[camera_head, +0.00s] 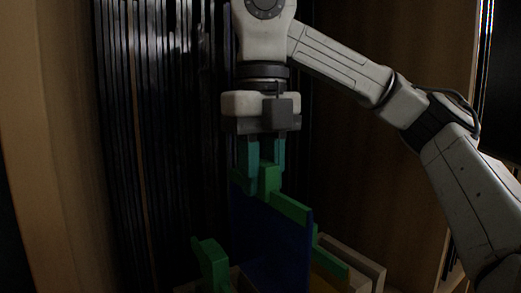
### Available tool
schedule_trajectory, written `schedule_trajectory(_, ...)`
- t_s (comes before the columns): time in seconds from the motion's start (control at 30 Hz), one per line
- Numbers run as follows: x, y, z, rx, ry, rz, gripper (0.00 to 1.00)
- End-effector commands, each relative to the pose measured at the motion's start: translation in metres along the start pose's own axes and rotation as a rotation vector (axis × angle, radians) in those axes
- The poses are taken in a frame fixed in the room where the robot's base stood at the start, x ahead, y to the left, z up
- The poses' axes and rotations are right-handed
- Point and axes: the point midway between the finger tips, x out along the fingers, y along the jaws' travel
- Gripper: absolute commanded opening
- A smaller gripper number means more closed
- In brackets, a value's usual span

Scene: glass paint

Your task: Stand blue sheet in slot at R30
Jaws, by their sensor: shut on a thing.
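The blue sheet (271,237) stands upright below my gripper, with a green strip along its top edge and a green block (268,178) rising from that strip. My gripper (265,172) points straight down and its two teal fingers are shut on the green block. The lower part of the sheet is partly hidden near the bottom of the picture, so I cannot tell whether it is in a slot. No label reading R30 shows.
Another green-topped piece (210,262) stands at the lower left. A further green strip (331,262) and a pale wooden frame (362,262) are at the lower right. Dark upright panels (165,130) stand behind, and wooden walls (60,140) flank the space.

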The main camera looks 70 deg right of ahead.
Motion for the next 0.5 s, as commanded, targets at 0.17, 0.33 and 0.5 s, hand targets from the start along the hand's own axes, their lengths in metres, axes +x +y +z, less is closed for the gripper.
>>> schedule_trajectory(0.17,0.025,0.0,0.0,-0.001,-0.001,0.002,0.0)
schedule_trajectory(0.33,0.046,0.0,0.0,-0.001,-0.002,0.002,0.0)
schedule_trajectory(0.5,0.066,0.0,0.0,0.0,-0.001,0.001,0.0)
